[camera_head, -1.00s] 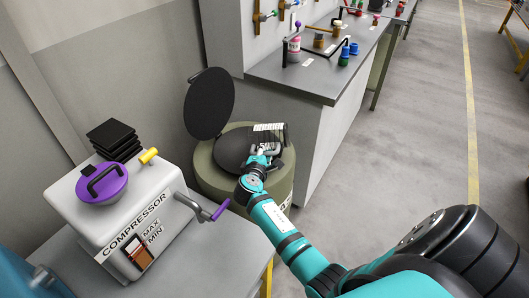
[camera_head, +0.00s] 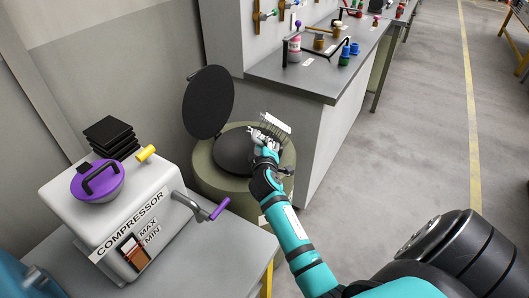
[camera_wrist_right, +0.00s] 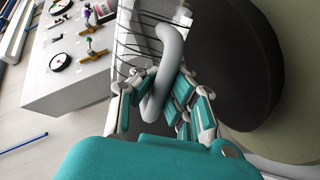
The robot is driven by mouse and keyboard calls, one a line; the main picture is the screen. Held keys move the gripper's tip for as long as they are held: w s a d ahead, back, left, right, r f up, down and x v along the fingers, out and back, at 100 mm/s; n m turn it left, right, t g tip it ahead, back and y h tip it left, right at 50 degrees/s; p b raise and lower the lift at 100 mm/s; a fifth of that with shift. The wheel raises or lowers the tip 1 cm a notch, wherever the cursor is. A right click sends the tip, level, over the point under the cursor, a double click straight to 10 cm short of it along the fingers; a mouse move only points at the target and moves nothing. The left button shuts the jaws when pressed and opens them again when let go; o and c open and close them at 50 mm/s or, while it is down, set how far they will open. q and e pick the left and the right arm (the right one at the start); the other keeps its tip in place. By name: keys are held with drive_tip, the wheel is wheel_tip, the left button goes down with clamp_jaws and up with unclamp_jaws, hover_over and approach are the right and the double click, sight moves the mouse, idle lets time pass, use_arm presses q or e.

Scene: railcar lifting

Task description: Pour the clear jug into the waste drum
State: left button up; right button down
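The clear jug (camera_head: 276,123) has dark graduation lines and a grey handle, which shows in the right wrist view (camera_wrist_right: 168,62). My right gripper (camera_head: 265,143) is shut on this handle and holds the jug tilted, above the right rear part of the waste drum. The waste drum (camera_head: 218,182) is olive green, with its round black lid (camera_head: 208,102) swung up and its dark top opening showing. The gripper partly covers the jug and the opening. I cannot tell whether liquid is in the jug. My left gripper is out of view.
A white compressor (camera_head: 160,203) with a purple cap and a crank handle (camera_head: 218,210) stands on a grey table (camera_head: 215,265) in the left foreground. A grey workbench (camera_head: 290,75) stands close behind and right of the drum. Floor is clear at the right.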

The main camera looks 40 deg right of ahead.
drive_tip(key=shift+w, duration=0.1)
wheel_tip(320, 180, up, 4)
drive_tip(key=m+t+b, duration=0.1)
drive_tip(key=m, duration=0.2)
drive_tip(key=m+t+b, duration=0.1)
drive_tip(key=m+b, duration=0.1)
drive_tip(key=m, duration=0.1)
drive_tip(key=m+t+b, duration=0.1)
drive_tip(key=m, duration=0.2)
drive_tip(key=shift+f+b, duration=0.25)
drive_tip(key=shift+b, duration=0.05)
drive_tip(key=shift+r+m, duration=0.25)
drive_tip(key=shift+m, duration=0.05)
drive_tip(key=shift+r+t, duration=0.1)
drive_tip(key=shift+t, duration=0.2)
